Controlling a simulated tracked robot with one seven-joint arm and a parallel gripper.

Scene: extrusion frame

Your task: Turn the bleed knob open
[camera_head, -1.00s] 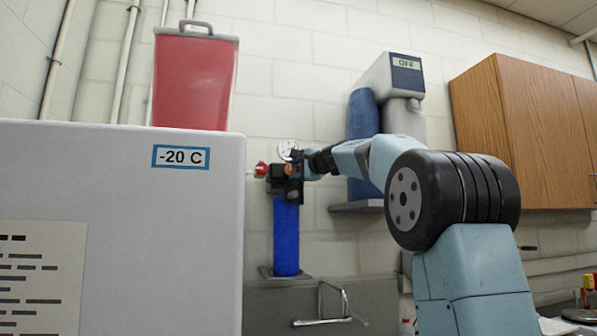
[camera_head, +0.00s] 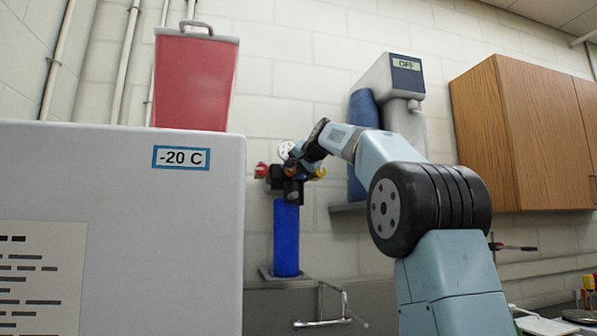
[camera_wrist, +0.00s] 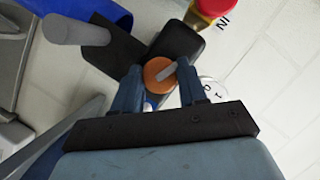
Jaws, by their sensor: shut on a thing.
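The bleed knob (camera_wrist: 160,76), a round orange disc with a grey bar mark, shows in the wrist view on a black housing head (camera_wrist: 178,44). My gripper (camera_wrist: 159,80) has one finger on each side of the knob and is shut on it. In the head view my gripper (camera_head: 293,168) is at the black head on top of the blue filter cylinder (camera_head: 286,238), and it hides the knob there. The grey mark on the knob slants up to the right in the wrist view.
A red valve handle (camera_head: 262,169) is left of the housing and a yellow one (camera_head: 319,173) right of it. A round gauge (camera_head: 285,150) sits close behind. The white -20 C freezer (camera_head: 120,215) fills the left foreground. A faucet (camera_head: 322,318) is below.

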